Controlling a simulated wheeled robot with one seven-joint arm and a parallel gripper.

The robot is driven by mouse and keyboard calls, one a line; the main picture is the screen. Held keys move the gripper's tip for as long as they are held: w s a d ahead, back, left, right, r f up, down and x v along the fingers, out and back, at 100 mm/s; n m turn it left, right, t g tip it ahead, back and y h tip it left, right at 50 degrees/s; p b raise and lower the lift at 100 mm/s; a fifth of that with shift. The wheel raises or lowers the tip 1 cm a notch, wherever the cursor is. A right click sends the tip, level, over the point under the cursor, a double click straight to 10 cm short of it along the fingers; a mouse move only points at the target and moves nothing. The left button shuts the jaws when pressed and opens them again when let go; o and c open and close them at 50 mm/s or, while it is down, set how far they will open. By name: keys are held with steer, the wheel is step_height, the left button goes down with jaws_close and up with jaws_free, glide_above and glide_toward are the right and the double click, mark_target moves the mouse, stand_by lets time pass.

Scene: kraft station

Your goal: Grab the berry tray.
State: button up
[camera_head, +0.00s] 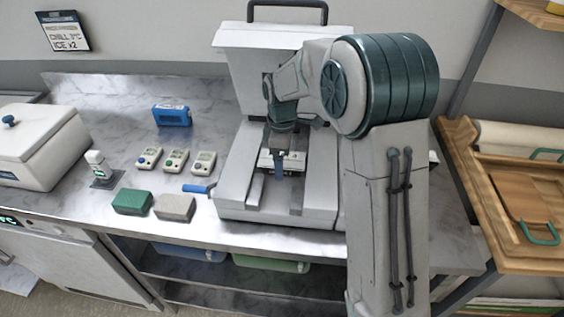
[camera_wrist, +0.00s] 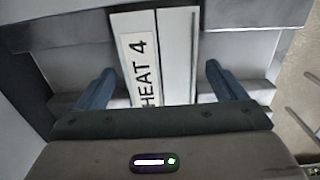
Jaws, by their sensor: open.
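My gripper (camera_head: 280,168) is over the middle of a grey machine (camera_head: 240,195) on the counter, pointing down. In the wrist view my gripper (camera_wrist: 162,78) has its two blue fingers wide apart. Between them, farther off, is a pale panel (camera_wrist: 178,60) with a white label reading "HEAT 4" (camera_wrist: 142,68). I see no gap closed on it; nothing is held. No berries show in either view, and I cannot tell which thing is the berry tray. My arm hides part of the machine's right side.
Left of the machine are a green block (camera_head: 132,202), a grey block (camera_head: 175,207), several small handheld devices (camera_head: 176,161) and a blue box (camera_head: 172,116). A white lidded box (camera_head: 40,150) stands far left. A wooden shelf (camera_head: 480,200) is at right. Bins (camera_head: 270,263) sit under the counter.

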steer(key=shift+f, duration=0.65)
steer(key=c, duration=1.1)
steer(key=shift+c, duration=0.7)
steer(key=shift+r, duration=0.15)
